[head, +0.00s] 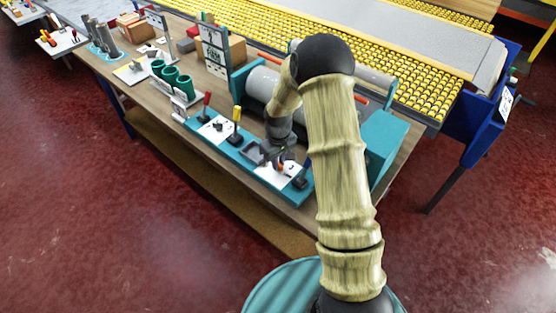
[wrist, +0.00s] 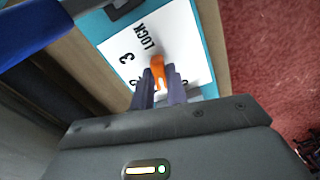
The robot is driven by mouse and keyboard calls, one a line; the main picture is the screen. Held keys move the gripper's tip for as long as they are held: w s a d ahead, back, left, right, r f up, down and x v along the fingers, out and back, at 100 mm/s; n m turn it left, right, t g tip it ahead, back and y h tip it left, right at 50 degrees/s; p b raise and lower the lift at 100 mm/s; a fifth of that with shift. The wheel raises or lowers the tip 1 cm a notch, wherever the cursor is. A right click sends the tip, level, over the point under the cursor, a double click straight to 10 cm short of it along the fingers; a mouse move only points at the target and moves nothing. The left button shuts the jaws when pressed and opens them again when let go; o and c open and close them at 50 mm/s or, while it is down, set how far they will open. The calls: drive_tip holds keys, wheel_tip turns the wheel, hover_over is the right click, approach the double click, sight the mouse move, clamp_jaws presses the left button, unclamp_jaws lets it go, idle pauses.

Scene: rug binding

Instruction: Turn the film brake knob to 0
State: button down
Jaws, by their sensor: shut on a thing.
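The film brake knob (wrist: 158,69) is orange and sits on a white dial plate (wrist: 175,38) marked "LOCK", "3" and a partly hidden "2". In the wrist view my gripper (wrist: 166,80) is shut on the knob, with a finger on either side. Where the knob points and the 0 mark cannot be made out. In the head view my gripper (head: 281,163) is down at the right end of the teal control panel (head: 238,157), by the white plate (head: 296,172). My arm and gripper partly cover that end.
A red lever (head: 206,101) and a yellow lever (head: 237,113) stand on the panel to the left. A grey roller (head: 263,84) lies behind it. Green cups (head: 171,74) stand farther left on the wooden bench. A conveyor with yellow rollers (head: 425,97) runs behind.

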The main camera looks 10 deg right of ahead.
drive_tip(key=n+p, duration=0.1)
drive_tip(key=n, duration=0.5)
drive_tip(key=shift+n+p, duration=0.3)
drive_tip(key=shift+n, duration=0.1)
drive_tip(key=c, duration=1.4)
unclamp_jaws()
wheel_tip(320, 180, up, 17)
drive_tip(key=b, duration=0.1)
drive_tip(key=shift+r, duration=0.2)
